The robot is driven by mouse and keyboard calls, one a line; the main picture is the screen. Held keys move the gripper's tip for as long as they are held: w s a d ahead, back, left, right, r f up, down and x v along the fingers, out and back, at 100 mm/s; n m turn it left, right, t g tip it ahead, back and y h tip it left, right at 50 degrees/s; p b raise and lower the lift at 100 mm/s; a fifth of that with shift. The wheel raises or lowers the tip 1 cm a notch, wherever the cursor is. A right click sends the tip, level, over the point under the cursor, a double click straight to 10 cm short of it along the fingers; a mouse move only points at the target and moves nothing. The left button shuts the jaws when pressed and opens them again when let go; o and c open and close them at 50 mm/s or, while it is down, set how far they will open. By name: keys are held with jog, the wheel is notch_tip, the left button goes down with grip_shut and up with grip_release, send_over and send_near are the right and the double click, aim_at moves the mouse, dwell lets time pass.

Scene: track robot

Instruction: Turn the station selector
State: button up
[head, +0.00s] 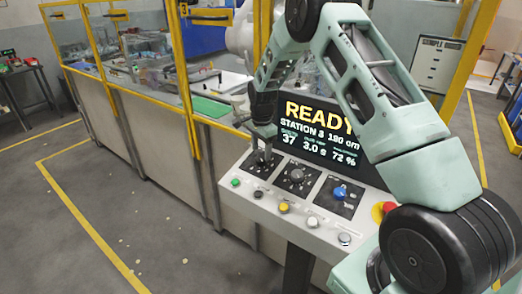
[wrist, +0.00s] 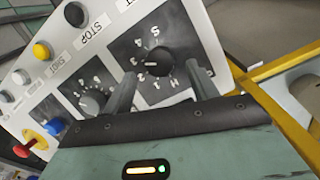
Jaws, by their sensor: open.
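The console (head: 225,180) carries a row of three dark dial plates. My gripper (wrist: 162,90) is open, with one finger on each side of this knob in the picture. I cannot tell whether the fingertips touch it. The screen (head: 310,130) reads READY, STATION 3.
A grey dial (head: 296,175) and a blue knob (head: 340,192) sit to the right on the console. Several push buttons, including a yellow one (head: 284,207), line its front edge. A red emergency button (head: 388,208) is at the right. Yellow-framed fencing (head: 190,100) stands behind.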

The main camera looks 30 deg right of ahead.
aim_at(261, 160)
jog(key=shift+w+f+p, duration=0.1)
jog(key=shift+f+p, duration=0.2)
jog(key=shift+f, duration=1.1)
jog(key=shift+c, duration=0.3)
jog(key=c, duration=0.9)
jog(key=shift+c, duration=0.2)
